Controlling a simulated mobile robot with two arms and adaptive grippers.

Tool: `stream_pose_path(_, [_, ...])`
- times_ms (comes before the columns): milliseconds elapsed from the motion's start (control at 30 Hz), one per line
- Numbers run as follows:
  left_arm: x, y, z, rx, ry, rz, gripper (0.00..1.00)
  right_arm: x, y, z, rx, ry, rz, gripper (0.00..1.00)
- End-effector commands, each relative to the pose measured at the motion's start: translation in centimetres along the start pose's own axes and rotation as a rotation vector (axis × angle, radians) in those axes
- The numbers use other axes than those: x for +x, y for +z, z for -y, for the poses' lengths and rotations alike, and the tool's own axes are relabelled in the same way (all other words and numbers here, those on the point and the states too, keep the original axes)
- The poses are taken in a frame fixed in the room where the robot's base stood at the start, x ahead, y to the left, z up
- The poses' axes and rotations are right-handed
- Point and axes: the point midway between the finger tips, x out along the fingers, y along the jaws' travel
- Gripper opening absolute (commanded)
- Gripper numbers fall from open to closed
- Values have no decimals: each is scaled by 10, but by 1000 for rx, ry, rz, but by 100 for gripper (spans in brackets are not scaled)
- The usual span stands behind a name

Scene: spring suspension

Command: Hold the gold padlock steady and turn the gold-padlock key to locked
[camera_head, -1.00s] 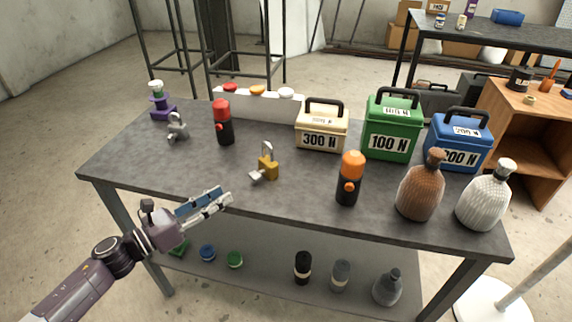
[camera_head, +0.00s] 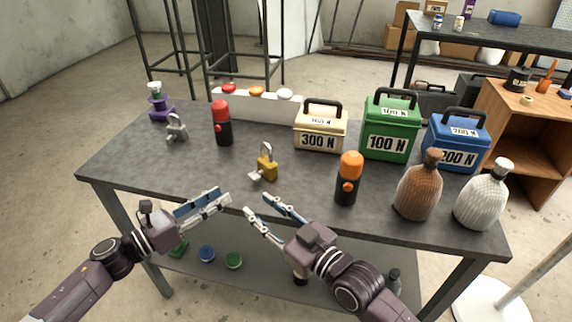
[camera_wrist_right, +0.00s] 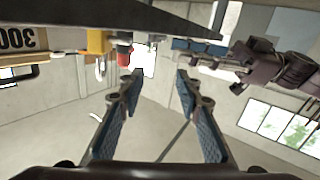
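The gold padlock (camera_head: 267,165) stands on the dark table, its silver shackle up. A pale key (camera_head: 256,177) sits at its lower left side; I cannot tell its turn angle. My left gripper (camera_head: 226,196) is at the table's front edge, left of and nearer than the padlock, its fingers apart and empty. My right gripper (camera_head: 258,204) is at the front edge just below the padlock in the picture, fingers spread and empty. The right wrist view shows its two blue-padded fingers (camera_wrist_right: 158,78) wide apart. The padlock (camera_wrist_right: 97,41) seems to show there, upside down and partly cut off.
A silver padlock (camera_head: 176,128) stands at the back left by a red-black canister (camera_head: 222,123). An orange-black canister (camera_head: 348,180) stands right of the gold padlock. Labelled cases and brown and white bottles fill the right side.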

Motion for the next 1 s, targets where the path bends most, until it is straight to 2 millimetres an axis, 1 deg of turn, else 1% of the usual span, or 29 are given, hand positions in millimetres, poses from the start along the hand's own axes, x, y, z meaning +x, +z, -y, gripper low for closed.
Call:
stream_pose_path(33, [0,0,0,0,0,0,29,10,-8,-26,-21,31,-6,32])
stream_pose_path(100, [0,0,0,0,0,0,29,19,-17,-53,-36,67,-12,32])
stream_pose_path(200, [0,0,0,0,0,0,29,28,-28,-82,-50,105,-20,32])
stream_pose_path(300, [0,0,0,0,0,0,29,32,-36,-100,-55,128,-26,32])
stream_pose_path(467, [0,0,0,0,0,0,29,41,-41,-110,-57,141,-30,32])
stream_pose_path(567, [0,0,0,0,0,0,29,53,-42,-112,-56,142,-31,32])
stream_pose_path(800, [0,0,0,0,0,0,29,89,-43,-116,-56,141,-31,32])
stream_pose_path(1000, [0,0,0,0,0,0,29,107,-42,-118,-57,140,-29,32])
